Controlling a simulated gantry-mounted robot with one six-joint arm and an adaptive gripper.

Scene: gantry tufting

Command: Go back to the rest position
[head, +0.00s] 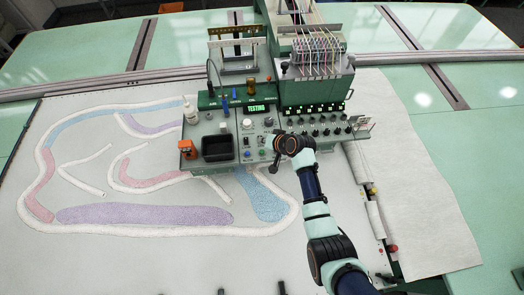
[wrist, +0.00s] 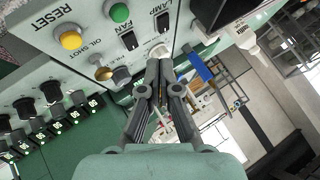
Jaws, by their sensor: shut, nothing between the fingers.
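My gripper (head: 277,152) is at the front of the control panel (head: 252,150) on the green tufting machine, with my arm reaching up from the lower right. In the wrist view the fingers of my gripper (wrist: 160,72) are closed together and empty. Their tips are close to a pale round knob (wrist: 160,51) below the FAN and LAMP switches; I cannot tell whether they touch it. A yellow button (wrist: 71,40) labelled RESET and a green button (wrist: 119,12) are on the same panel. A green display (head: 256,108) reads TESTING.
A black bin (head: 218,147), a white bottle (head: 190,112) and an orange item (head: 186,147) sit on the panel's left side. A row of black knobs (head: 318,128) is at right. Patterned tufted cloth (head: 140,215) lies below.

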